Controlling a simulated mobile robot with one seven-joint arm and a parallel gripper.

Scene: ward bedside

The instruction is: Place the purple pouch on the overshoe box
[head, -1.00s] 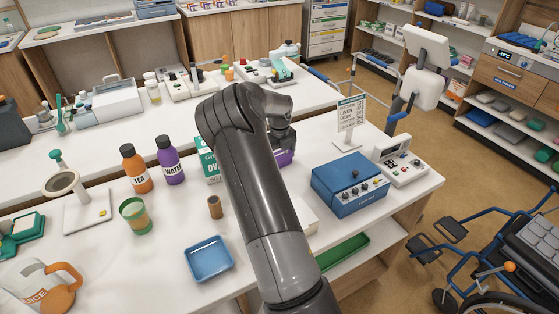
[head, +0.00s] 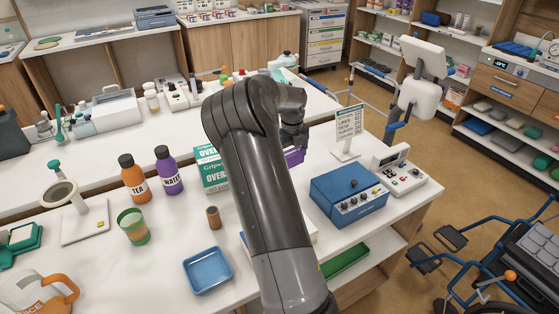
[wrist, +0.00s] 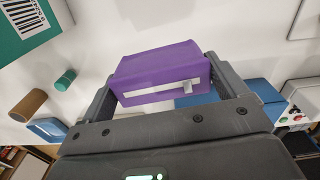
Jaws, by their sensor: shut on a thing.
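The purple pouch (wrist: 160,72) is held between the two fingers of my gripper (wrist: 160,85) in the wrist view. In the head view only part of the purple pouch (head: 293,156) shows, below my gripper (head: 292,145) and behind my arm. The overshoe box (head: 211,170) is white and green and stands on the table just left of my arm, partly hidden by it. A green and white box with a barcode, likely the same box, shows at the upper left of the wrist view (wrist: 25,28). The pouch is apart from the box.
A purple water bottle (head: 168,170) and an orange tea bottle (head: 133,178) stand left of the box. A brown cork-like cylinder (head: 213,217) and a blue tray (head: 207,270) are in front. A blue device (head: 348,194) and a sign stand (head: 348,130) are at right.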

